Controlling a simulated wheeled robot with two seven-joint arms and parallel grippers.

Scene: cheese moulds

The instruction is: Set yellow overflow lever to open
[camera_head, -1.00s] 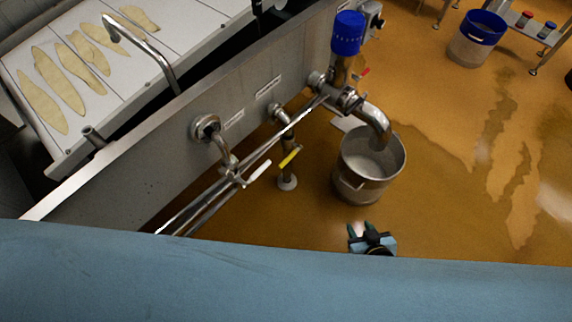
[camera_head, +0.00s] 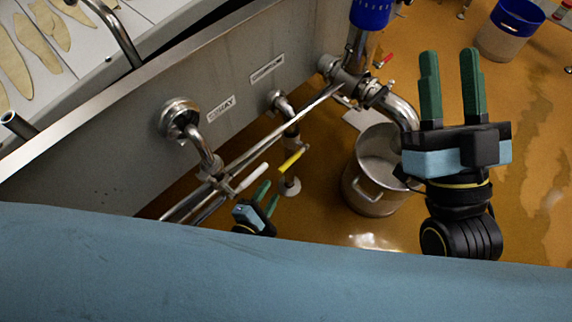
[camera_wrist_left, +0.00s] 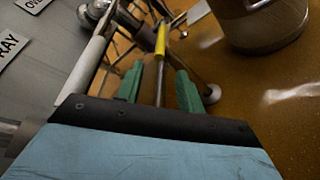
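The yellow lever (camera_head: 291,160) sits on a thin vertical pipe below the tank wall, slanting up to the right in the head view. It also shows in the left wrist view (camera_wrist_left: 161,40), ahead of the fingertips and roughly in line with the gap between them. My left gripper (camera_head: 268,197) is open and empty, just below and left of the lever, apart from it. Its green fingers also show in the left wrist view (camera_wrist_left: 158,84). My right gripper (camera_head: 450,75) is open and empty, raised at the right.
A white-handled lever (camera_head: 252,178) on a pipe is close to my left gripper. Long metal pipes (camera_head: 272,142) run along the tank wall (camera_head: 110,150). A steel pot (camera_head: 365,190) stands on the floor under a curved outlet (camera_head: 405,108). A red lever (camera_head: 385,61) is above it.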

